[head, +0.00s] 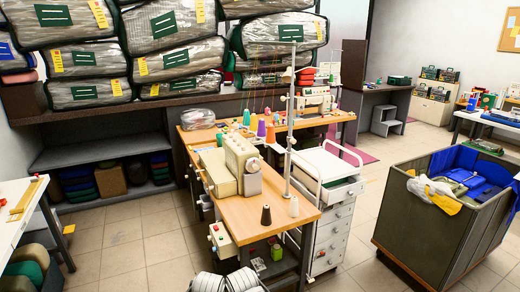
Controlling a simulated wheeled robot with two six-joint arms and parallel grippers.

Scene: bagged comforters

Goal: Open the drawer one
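A white drawer cabinet (329,238) stands at the right end of the wooden sewing table. It has several drawers stacked in its front, with small dark handles. Its top drawer (342,193) seems to stick out a little, with something green showing inside; the lower drawers look shut. A white rail frame surrounds the cabinet's top. No number label is readable on any drawer. Neither of my grippers can be made out in the head view.
A sewing machine (238,165) and thread cones stand on the wooden table (248,214) left of the cabinet. A dark bin (432,226) of blue and yellow cloth stands at right. Bare tiled floor (350,268) lies between. White ribbed objects (226,283) show at the bottom edge.

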